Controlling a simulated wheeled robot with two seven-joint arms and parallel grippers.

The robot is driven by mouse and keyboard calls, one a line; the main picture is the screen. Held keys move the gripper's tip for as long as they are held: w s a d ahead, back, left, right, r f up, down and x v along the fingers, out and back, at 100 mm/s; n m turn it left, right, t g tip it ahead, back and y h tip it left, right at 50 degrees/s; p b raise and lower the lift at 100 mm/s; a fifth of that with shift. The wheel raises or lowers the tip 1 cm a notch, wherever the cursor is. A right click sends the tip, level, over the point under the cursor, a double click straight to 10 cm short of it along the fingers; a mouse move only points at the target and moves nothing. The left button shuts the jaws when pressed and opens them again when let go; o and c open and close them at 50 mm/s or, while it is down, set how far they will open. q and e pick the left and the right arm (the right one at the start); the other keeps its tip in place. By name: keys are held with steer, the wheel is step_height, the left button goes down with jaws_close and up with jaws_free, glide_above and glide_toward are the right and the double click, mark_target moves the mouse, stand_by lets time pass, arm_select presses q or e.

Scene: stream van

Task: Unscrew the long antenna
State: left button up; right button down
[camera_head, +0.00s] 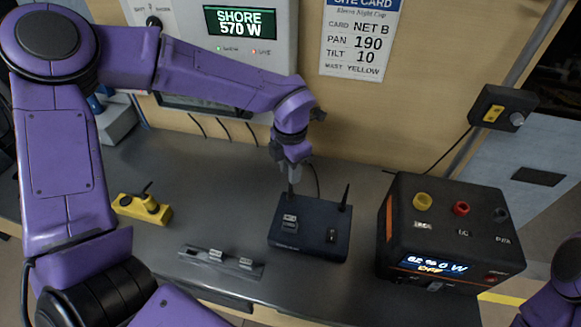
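A dark blue radio box (310,240) sits on the grey bench with small parts on its top. A thin black antenna (345,196) stands upright at its back right corner. A second thin antenna (291,189) stands at the back left corner, its upper part hidden by my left gripper. My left gripper (292,177) points down right over that back left antenna, with its fingers at or around it. I cannot tell whether the fingers are closed on it. Of my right arm only a purple part shows at the lower right; its gripper is out of view.
A black power unit (450,235) with coloured knobs and a lit display stands right of the box. A grey rack with small metal parts (222,262) lies in front, left. A yellow device (143,208) is farther left. A site card (361,36) hangs on the back wall.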

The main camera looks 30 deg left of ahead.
arm_select(q)
steer(key=m+p, duration=0.3)
steer(key=p, duration=0.1)
steer(key=shift+m, duration=0.4)
stand_by(0.6)
steer(key=shift+p, duration=0.3)
steer(key=shift+m+p, duration=2)
steer(key=shift+p, duration=0.35)
